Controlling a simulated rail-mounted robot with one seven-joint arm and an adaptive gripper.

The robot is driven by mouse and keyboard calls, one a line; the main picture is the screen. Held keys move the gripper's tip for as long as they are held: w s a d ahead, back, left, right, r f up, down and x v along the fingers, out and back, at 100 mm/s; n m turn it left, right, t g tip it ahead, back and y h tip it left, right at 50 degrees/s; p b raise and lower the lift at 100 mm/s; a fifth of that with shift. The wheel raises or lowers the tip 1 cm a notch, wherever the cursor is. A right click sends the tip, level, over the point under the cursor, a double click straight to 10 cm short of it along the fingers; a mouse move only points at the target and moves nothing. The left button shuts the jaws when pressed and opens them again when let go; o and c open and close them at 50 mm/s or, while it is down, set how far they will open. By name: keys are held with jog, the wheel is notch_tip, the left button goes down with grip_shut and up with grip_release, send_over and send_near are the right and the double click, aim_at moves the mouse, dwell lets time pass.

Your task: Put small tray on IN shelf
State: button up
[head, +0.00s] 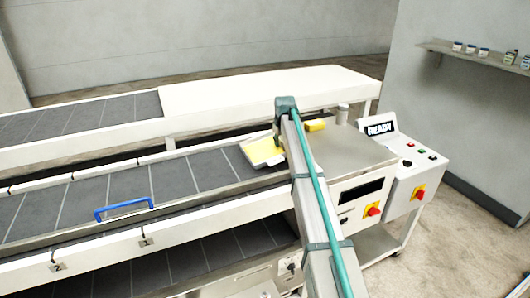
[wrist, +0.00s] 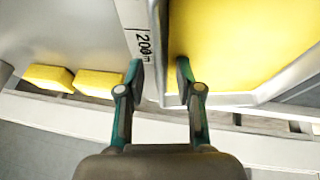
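The small tray (head: 247,158) is a light metal tray with a yellow slab in it, at the right end of the dark conveyor in the head view. In the wrist view the tray (wrist: 161,40) is at upper right, its left wall running between my fingers. My gripper (wrist: 159,72) is open, with one finger on each side of that wall near the tray's corner. A clear gap shows between the fingertips; I cannot tell whether either touches the wall. No shelf marked IN is readable.
Yellow blocks (wrist: 100,83) lie left of the tray on the metal top. A blue handle (head: 124,208) stands on the conveyor (head: 180,175). A control box with a READY sign (head: 381,128) is at right. A wall shelf (head: 470,57) holds several small jars.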

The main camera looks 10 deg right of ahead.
grip_shut()
jog(key=shift+r, duration=0.1)
dwell(0.3)
